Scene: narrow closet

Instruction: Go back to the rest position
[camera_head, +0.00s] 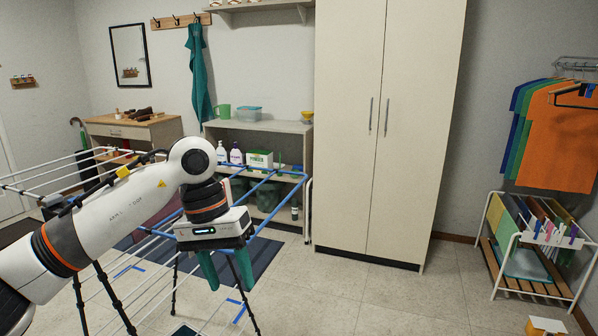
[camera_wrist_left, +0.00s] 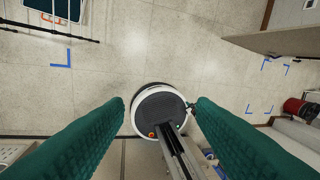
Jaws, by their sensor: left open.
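My left arm comes in from the left in the head view. Its gripper (camera_head: 227,272) hangs with teal fingers pointing down, in front of the drying rack's blue rails (camera_head: 270,222). In the left wrist view the two fingers of the gripper (camera_wrist_left: 160,104) stand wide apart with nothing between them. Below them are my own round base and the tiled floor. My right gripper is in neither view.
A white drying rack (camera_head: 38,171) spreads beside and behind my left arm. A tall closed cabinet (camera_head: 388,130) stands in the middle. A low rack (camera_head: 543,290) with hanging cloths is at right. Floor (camera_head: 385,300) before the cabinet is clear.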

